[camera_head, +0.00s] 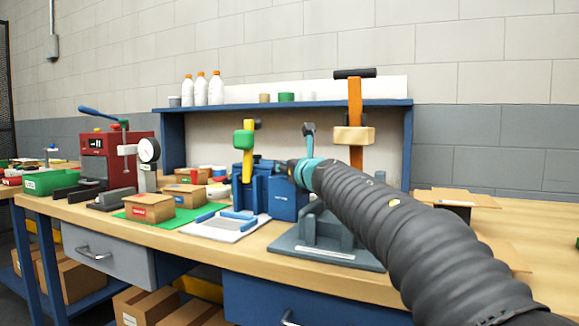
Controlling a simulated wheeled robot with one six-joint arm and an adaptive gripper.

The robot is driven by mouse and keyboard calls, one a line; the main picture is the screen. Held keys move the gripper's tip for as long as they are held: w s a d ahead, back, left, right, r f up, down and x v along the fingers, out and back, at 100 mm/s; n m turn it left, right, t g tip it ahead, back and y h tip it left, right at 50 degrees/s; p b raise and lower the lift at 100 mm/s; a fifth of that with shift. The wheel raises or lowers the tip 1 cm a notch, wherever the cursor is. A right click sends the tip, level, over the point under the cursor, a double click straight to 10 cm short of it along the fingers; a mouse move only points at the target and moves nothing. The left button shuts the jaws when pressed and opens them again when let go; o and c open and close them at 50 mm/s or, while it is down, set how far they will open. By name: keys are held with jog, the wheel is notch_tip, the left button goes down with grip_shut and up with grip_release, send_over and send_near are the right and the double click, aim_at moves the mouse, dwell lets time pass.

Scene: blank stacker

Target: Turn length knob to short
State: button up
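My arm reaches in from the lower right as a dark ribbed sleeve with a teal band near its end. My gripper (284,166) is small and dark beyond that band, at the upper part of a blue box-shaped machine (286,203) with a small pale label. I cannot tell if it touches the machine, and its fingers are too small to read as open or shut. The length knob cannot be made out; it may be hidden behind my gripper or too small.
A blue press with a yellow post and green head (244,140) stands left of the machine. An orange post with a wooden block (354,136) rises behind my arm, above a grey fixture (312,250). A white tray (222,232) lies in front. Cardboard boxes (149,208) stand left.

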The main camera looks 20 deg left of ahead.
grip_shut()
jog(key=shift+w+d+f+n+g+y+b, duration=0.1)
jog(key=shift+n+g+y+b, duration=0.2)
jog(key=shift+b, duration=0.05)
jog(key=shift+w+n+g+y+b, duration=0.1)
jog(key=shift+n+g+y+b, duration=0.25)
jog(key=shift+n+g+y, duration=0.2)
jog(key=shift+d+n+g+y, duration=0.1)
jog(key=shift+n+g+y, duration=0.25)
jog(key=shift+g+y, duration=0.15)
jog(key=shift+w+d+r+n+g+y+p, duration=0.15)
jog(key=shift+n+g+y+p, duration=0.3)
jog(key=shift+n+g+y, duration=0.55)
jog(key=shift+w+n+g+y+p, duration=0.1)
jog(key=shift+n+g+y+p, duration=0.15)
jog(key=shift+n+g+p, duration=0.8)
jog(key=shift+g, duration=0.6)
